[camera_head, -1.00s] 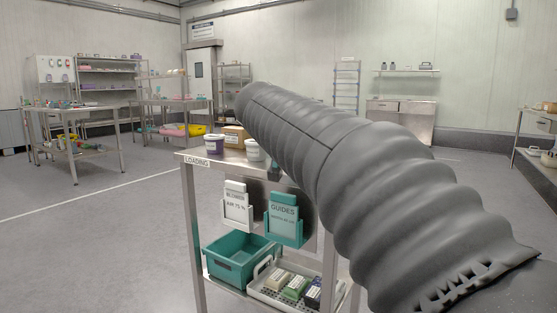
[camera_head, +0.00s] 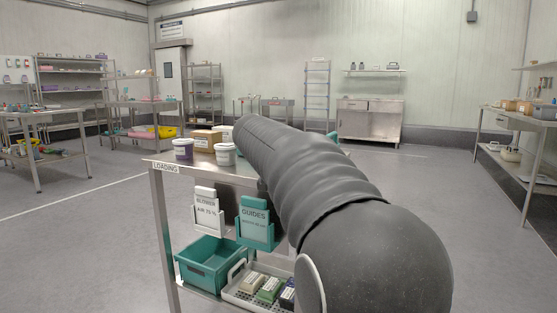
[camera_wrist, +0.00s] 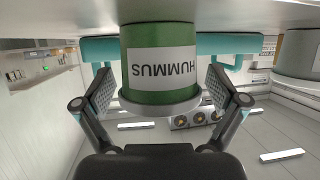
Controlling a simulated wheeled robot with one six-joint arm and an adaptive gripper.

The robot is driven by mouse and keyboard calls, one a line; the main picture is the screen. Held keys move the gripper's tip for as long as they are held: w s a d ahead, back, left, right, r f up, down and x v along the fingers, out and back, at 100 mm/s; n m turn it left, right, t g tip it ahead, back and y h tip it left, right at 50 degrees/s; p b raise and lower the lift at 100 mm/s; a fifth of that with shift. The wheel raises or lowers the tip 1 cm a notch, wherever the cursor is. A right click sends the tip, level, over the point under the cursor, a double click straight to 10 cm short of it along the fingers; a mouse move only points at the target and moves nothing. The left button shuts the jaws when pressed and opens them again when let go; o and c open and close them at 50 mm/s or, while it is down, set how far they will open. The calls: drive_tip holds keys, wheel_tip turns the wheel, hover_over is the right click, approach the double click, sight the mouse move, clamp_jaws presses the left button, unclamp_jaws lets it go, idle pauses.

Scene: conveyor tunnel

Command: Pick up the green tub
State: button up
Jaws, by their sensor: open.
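The green tub (camera_wrist: 160,65) with a white HUMMUS label fills the middle of the wrist view, which is upside down. Its pale lid points down in the picture and its base meets the steel surface at the top edge. My gripper (camera_wrist: 161,88) is open, with one finger on each side of the tub. Small gaps seem to show between the pads and the tub; contact is not clear. In the head view my arm hides both the tub and the gripper.
The steel LOADING bench (camera_head: 163,161) also bears a purple tub (camera_head: 183,149), a white tub (camera_head: 226,155) and a cardboard box (camera_head: 201,141). A teal piece (camera_wrist: 98,48) is behind the green tub. A grey tub (camera_wrist: 297,54) stands to the right in the wrist view.

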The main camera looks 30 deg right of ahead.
drive_tip(key=shift+w+d+f, duration=0.1)
drive_tip(key=shift+w+d, duration=0.15)
drive_tip(key=c, duration=1.2)
wheel_tip(320, 180, up, 10)
drive_tip(key=shift+r+p, duration=0.1)
drive_tip(key=shift+p, duration=1.05)
drive_tip(key=o, duration=0.6)
drive_tip(key=c, duration=1.1)
drive_tip(key=shift+o, duration=0.2)
wheel_tip(320, 180, down, 10)
drive_tip(key=shift+r+b, duration=0.15)
drive_tip(key=shift+b, duration=1.05)
drive_tip(key=shift+s+a+f, duration=0.2)
drive_tip(key=shift+b+v, duration=0.4)
drive_tip(key=shift+v, duration=2.55)
